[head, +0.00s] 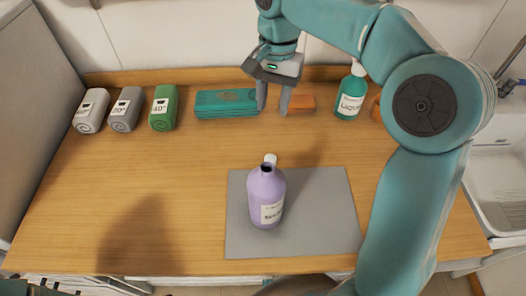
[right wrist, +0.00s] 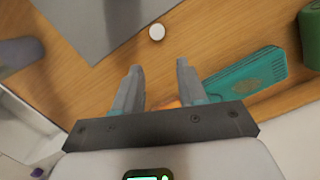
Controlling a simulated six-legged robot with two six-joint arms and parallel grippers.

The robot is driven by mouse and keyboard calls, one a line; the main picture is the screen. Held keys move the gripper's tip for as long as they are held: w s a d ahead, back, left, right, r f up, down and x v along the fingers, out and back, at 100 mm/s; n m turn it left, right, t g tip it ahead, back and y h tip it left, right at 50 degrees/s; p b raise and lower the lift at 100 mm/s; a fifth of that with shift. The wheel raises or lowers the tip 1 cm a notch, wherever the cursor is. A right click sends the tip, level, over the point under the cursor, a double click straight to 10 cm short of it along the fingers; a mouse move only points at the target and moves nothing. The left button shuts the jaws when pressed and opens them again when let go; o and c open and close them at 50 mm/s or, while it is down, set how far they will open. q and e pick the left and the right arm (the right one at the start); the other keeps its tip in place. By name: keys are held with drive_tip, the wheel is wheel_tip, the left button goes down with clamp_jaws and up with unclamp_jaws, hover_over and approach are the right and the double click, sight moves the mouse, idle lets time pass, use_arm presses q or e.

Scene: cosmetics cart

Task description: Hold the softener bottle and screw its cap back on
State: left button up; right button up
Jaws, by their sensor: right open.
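The purple softener bottle (head: 266,205) stands upright on the grey mat (head: 325,220), its dark neck opening uncovered. The white cap (head: 270,158) lies on the wooden top just behind it, near the mat's far edge, partly hidden by the neck. In the right wrist view the cap (right wrist: 157,32) lies beside the mat (right wrist: 100,25), beyond my fingertips. My right gripper (head: 273,108) is open and empty, fingers pointing down, over the back of the counter. It also shows in the right wrist view (right wrist: 158,67), apart from the cap. My left gripper is out of view.
Along the back stand two grey containers (head: 93,110) (head: 126,109), a green one (head: 164,107), a teal box (head: 226,104), an orange block (head: 299,104) and a green bottle (head: 350,95). A sink (head: 500,185) is at right. The wooden top left of the mat is clear.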

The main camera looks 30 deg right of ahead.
drive_tip(key=b, duration=0.1)
hover_over(270, 157)
drive_tip(key=f, duration=1.1)
drive_tip(key=shift+w+d, duration=0.15)
drive_tip(key=shift+d, duration=0.15)
drive_tip(key=shift+s+r, duration=0.1)
drive_tip(key=shift+s, duration=0.15)
drive_tip(key=shift+w, duration=0.1)
drive_tip(key=shift+f, duration=0.35)
drive_tip(key=f, duration=0.3)
drive_tip(key=shift+a+f, duration=0.25)
drive_tip(key=shift+f, duration=0.6)
